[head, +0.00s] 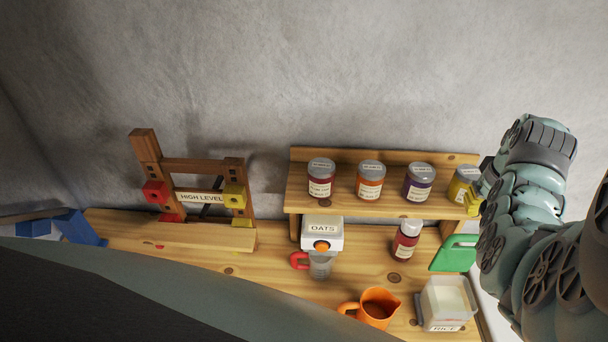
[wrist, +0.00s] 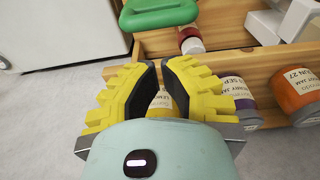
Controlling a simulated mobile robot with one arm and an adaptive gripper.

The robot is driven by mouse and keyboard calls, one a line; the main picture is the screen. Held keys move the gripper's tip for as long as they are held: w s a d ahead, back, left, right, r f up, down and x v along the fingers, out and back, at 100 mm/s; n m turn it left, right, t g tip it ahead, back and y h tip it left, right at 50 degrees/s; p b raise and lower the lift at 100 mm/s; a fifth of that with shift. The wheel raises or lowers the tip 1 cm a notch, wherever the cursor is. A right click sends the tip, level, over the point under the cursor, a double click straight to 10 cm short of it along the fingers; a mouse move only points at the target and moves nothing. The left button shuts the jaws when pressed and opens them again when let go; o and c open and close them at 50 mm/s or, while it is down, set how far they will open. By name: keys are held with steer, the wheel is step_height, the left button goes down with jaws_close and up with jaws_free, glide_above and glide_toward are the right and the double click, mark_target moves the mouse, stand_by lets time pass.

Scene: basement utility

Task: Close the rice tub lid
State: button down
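The rice tub (head: 428,312) is a clear square container with pale contents and a RICE label, at the bench's right end in the head view. Its green lid (head: 454,253) stands raised at the back of the tub, so the tub is open. In the wrist view the green lid (wrist: 158,14) is at the top, beyond my fingertips; the tub itself is hardly visible there. My gripper (wrist: 159,66) has yellow ribbed fingers with a narrow gap between the tips and holds nothing visible. In the head view my gripper (head: 474,203) is above the lid, beside the shelf's right end.
Floor shows right of the bench.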

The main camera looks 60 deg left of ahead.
mark_target(459, 253)
step_height(459, 253, down, 7)
steer(key=p, duration=0.2)
steer(key=shift+w+a, duration=0.35)
steer(key=shift+a, duration=0.05)
stand_by(0.4)
steer(key=shift+p, duration=0.3)
stand_by(0.4)
steer(key=shift+s+d+r+t+y+p, duration=0.1)
steer(key=shift+s+d+t+y+p, duration=0.2)
steer(key=shift+d+y, duration=0.15)
stand_by(0.7)
